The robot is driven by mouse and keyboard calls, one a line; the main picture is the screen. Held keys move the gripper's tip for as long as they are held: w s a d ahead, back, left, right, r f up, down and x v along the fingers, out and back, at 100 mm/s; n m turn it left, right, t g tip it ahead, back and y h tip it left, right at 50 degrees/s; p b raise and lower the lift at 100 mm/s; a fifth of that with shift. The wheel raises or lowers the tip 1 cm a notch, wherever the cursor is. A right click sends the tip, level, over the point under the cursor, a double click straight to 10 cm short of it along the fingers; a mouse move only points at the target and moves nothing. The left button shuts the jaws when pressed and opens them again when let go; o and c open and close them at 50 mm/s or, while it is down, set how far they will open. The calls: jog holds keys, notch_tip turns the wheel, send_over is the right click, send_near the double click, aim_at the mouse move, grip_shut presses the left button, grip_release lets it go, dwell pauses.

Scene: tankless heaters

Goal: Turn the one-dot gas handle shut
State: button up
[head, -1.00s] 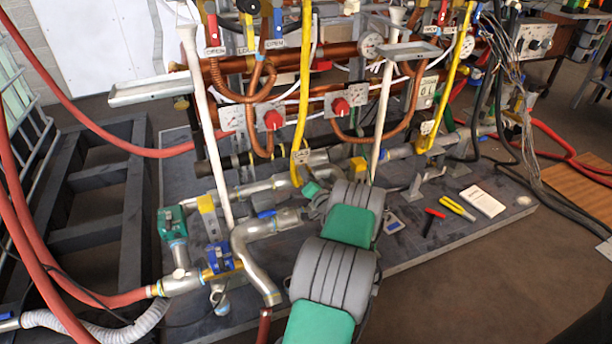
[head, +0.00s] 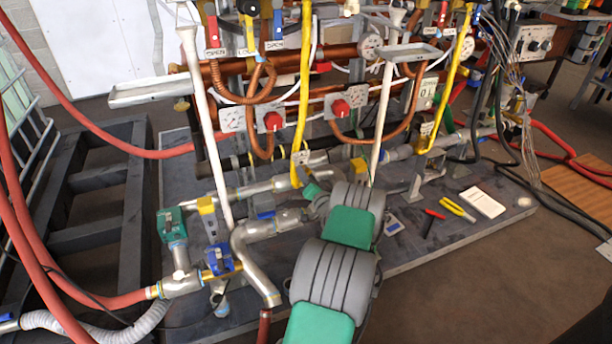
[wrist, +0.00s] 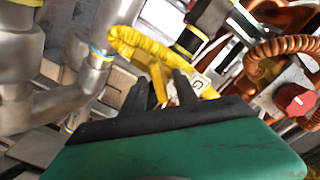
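My gripper (wrist: 160,82) shows in the wrist view as two dark fingers standing apart above the green hand. A narrow yellow handle (wrist: 158,80) stands between them, with a gap visible beside it; I cannot tell whether either finger touches it. A white tag (wrist: 201,85) with dark marking is just right of the handle, and its dots are not readable. A corrugated yellow gas pipe (wrist: 145,42) curves behind the fingers. In the head view the yellow pipe (head: 304,80) comes down to a small tag (head: 301,157) near my green hand (head: 312,192); the fingertips are hard to make out there.
Silver pipes (head: 262,228) run left of my arm. A red knob (head: 340,108) and copper pipes are behind, also close on the right in the wrist view. A second yellow pipe (head: 443,100) is further right. Pliers (head: 457,209) lie on the base board.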

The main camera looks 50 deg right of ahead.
jog(key=p+v, duration=0.1)
jog(key=v, duration=0.6)
jog(key=shift+s+a+p, duration=0.15)
jog(key=shift+s+p, duration=0.1)
jog(key=shift+p, duration=0.1)
